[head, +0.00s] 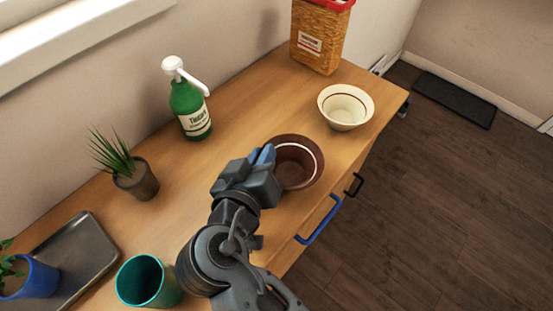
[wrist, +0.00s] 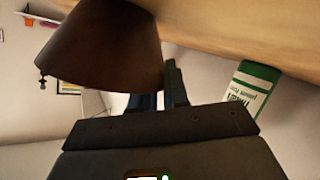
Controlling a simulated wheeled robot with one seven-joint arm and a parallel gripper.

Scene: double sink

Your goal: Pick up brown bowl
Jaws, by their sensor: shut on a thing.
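The brown bowl (head: 299,172) is at the front middle of the wooden counter in the head view, with a pale line around its inside. My gripper (head: 266,160) is at the bowl's left side, its blue-tipped fingers shut on the wall of the bowl. In the wrist view the brown bowl (wrist: 105,45) fills the upper left, close to my gripper fingers (wrist: 160,95). The bowl looks roughly upright in the head view. I cannot tell whether its base touches the counter. The far finger is partly hidden by the bowl.
A cream bowl (head: 345,107) stands behind and right of the brown bowl. A green pump bottle (head: 190,110), a potted plant (head: 135,180), a teal cup (head: 145,282) and a grey tray (head: 85,255) stand to the left. A tall container (head: 320,40) stands at the back. Drawer handles (head: 320,220) stick out in front.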

